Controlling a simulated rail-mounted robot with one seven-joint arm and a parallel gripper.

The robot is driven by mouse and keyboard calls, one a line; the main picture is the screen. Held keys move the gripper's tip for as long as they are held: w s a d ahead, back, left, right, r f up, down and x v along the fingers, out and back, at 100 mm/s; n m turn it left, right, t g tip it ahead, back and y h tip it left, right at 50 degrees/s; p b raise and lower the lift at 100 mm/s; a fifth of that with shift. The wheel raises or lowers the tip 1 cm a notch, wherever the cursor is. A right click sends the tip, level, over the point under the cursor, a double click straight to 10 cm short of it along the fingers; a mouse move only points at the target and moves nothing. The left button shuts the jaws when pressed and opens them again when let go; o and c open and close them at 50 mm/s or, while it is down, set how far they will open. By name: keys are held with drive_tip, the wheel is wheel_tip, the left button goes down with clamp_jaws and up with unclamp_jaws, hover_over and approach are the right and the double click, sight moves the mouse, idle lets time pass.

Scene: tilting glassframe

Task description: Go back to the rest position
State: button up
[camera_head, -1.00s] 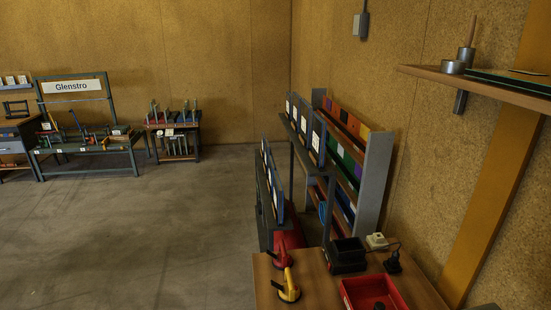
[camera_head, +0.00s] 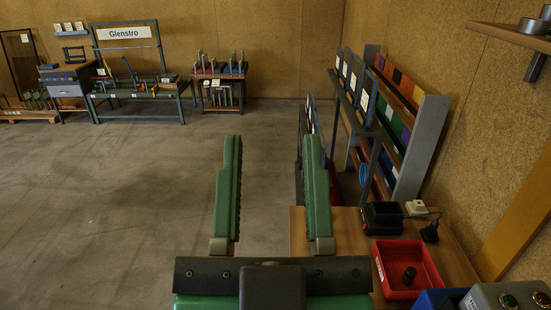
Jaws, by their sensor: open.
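My gripper (camera_head: 270,192) is in the lower middle of the head view, with two long green fingers pointing away from the camera. The fingers are wide apart and nothing is between them; bare floor shows through the gap. Its right finger overlaps the left part of the wooden table (camera_head: 455,262) in the picture and hides some of it. I cannot tell how high it is above the table.
A red bin (camera_head: 421,260) with a dark object inside stands on the table, near a black holder (camera_head: 383,217). A tilted frame rack (camera_head: 421,147) stands behind. A shelf (camera_head: 508,36) juts from the right wall. Open floor (camera_head: 150,210) lies left.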

wheel_tip(320, 180, up, 23)
drive_tip(key=p, duration=2.2)
drive_tip(key=shift+f, duration=0.15)
